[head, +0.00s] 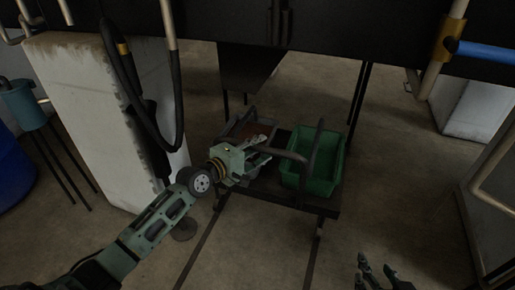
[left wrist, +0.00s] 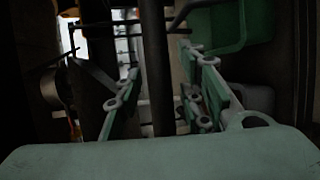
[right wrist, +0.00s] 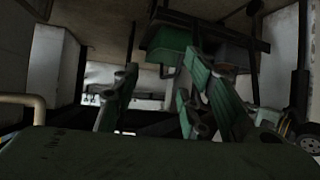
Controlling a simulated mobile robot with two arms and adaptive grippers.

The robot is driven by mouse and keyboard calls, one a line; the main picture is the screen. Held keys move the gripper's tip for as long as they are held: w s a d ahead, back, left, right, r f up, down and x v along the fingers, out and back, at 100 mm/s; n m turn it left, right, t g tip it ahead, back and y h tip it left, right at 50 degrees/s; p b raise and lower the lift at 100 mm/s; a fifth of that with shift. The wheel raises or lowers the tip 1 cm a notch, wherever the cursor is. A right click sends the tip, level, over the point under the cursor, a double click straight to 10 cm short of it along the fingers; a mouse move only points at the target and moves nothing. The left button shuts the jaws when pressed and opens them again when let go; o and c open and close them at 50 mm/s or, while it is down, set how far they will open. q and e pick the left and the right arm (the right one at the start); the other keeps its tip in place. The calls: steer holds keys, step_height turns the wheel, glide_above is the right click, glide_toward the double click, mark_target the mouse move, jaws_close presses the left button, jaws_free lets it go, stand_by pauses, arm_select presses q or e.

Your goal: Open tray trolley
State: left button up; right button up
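The tray trolley (head: 322,203) is a low dark platform in the middle of the head view. It carries a green bin (head: 322,180) on the right and a darker grey tray with brown contents on the left, partly hidden by my arm. A dark bar handle (head: 291,156) stands in front of the bins. My left gripper (head: 266,150) is over the trolley's left part. In the left wrist view its fingers are apart, with a dark bar (left wrist: 155,70) between them; contact cannot be told. My right gripper (head: 380,268) is open and empty at the lower right, away from the trolley.
Two dark rails (head: 204,240) run along the floor in front of the trolley. A pale block (head: 85,110) with a black hose (head: 178,105) stands left. A dark overhead structure (head: 340,38) crosses above. Floor to the right is clear up to pipes and cabinets.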

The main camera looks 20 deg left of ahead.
arm_select(q)
jaws_close()
stand_by(0.4)
